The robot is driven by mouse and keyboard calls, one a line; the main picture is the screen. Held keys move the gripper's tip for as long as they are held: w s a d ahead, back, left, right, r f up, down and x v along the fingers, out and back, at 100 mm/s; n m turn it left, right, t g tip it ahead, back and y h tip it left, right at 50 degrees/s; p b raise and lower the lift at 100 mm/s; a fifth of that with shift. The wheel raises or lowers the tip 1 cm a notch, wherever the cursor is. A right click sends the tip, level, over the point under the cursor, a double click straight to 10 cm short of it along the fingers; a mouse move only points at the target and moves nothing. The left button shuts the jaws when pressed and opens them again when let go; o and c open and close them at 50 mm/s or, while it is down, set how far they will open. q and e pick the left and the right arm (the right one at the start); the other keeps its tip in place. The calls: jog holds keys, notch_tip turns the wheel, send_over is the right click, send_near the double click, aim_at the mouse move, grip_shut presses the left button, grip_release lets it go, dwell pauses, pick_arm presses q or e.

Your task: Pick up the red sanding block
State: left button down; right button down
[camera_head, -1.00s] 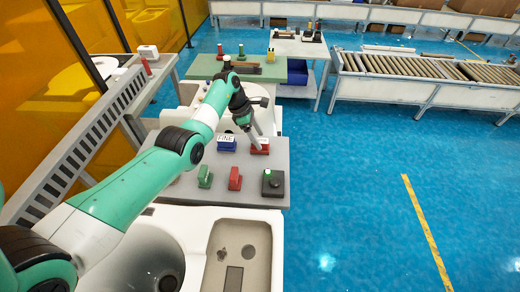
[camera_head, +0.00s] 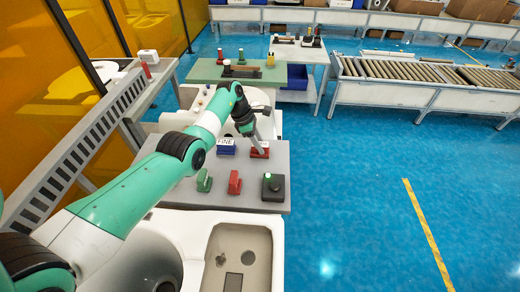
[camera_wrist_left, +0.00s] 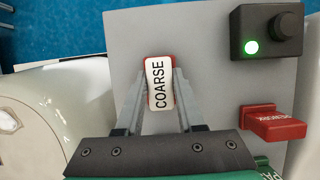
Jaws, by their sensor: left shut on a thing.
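The red sanding block (camera_head: 259,151) is at the back right of the grey worktop, with a white face marked COARSE in the left wrist view (camera_wrist_left: 160,84). My left gripper (camera_head: 261,148) reaches down to it. In the left wrist view its two fingers (camera_wrist_left: 160,98) press on the block's sides, shut on it. The block looks upright, at or very near the worktop; I cannot tell if there is a gap beneath. My right gripper is in neither view.
A blue block marked FINE (camera_head: 226,147) stands just left of the red one.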

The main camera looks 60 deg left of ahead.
aim_at(266, 146)
pick_arm(q)
jog(key=r+p, duration=0.2)
jog(key=r, duration=0.1)
jog(key=r+p, duration=0.2)
jog(key=shift+s+d+r, duration=0.1)
jog(key=shift+s+d, duration=0.15)
jog(key=shift+d, duration=0.15)
jog(key=s+d+r+p, duration=0.7)
jog(key=d+p, duration=0.3)
jog(key=p, duration=0.4)
jog(key=shift+s+d+r+p, duration=0.3)
jog(key=shift+s+r+p, duration=0.05)
jog(key=shift+r, duration=0.05)
jog(key=c, duration=1.2)
grip_release()
grip_shut()
